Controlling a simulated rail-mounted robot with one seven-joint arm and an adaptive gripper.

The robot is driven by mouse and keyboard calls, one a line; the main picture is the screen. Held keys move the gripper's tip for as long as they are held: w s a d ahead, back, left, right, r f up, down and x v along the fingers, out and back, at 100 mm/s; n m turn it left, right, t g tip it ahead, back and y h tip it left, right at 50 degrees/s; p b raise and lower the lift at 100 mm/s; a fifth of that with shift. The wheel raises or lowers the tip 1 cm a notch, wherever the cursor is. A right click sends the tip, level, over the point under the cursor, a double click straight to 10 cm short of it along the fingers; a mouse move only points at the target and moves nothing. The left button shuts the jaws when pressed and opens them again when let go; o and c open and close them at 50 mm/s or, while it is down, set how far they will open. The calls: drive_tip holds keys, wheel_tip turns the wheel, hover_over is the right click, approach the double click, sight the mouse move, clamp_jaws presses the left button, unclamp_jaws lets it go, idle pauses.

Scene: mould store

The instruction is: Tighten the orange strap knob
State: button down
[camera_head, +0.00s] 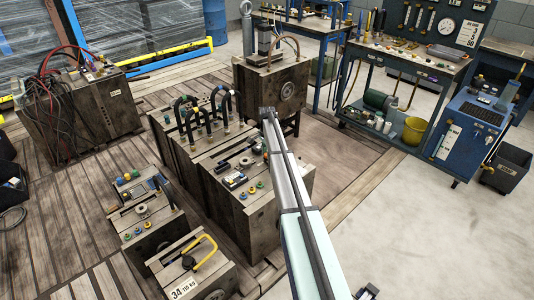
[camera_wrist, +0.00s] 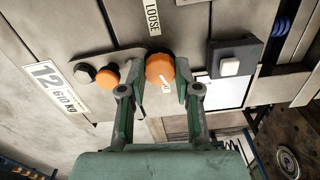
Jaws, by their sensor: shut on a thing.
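In the wrist view an orange round knob (camera_wrist: 160,68) with a small pale mark on its face sits between the two fingers of my gripper (camera_wrist: 158,82). The fingers are shut on its sides. A label reading LOOSE (camera_wrist: 152,17) lies just above the knob. A smaller orange knob (camera_wrist: 107,78) stands to the left, apart from the fingers. In the head view my arm reaches towards the wooden blocks; the gripped knob and the fingertips cannot be made out there.
In the wrist view a 12 / 610 KG plate (camera_wrist: 60,88) lies left and a dark block with a pale button (camera_wrist: 232,62) right. In the head view, wooden mould boxes (camera_head: 240,205) surround my arm; a blue workbench (camera_head: 410,58) and blue cabinet (camera_head: 470,130) stand right, with clear floor (camera_head: 410,235) in front.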

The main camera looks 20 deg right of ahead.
drive_tip(key=shift+f+m, duration=0.1)
drive_tip(key=shift+m, duration=2.1)
drive_tip(key=c, duration=0.8)
unclamp_jaws()
wheel_tip(320, 180, up, 12)
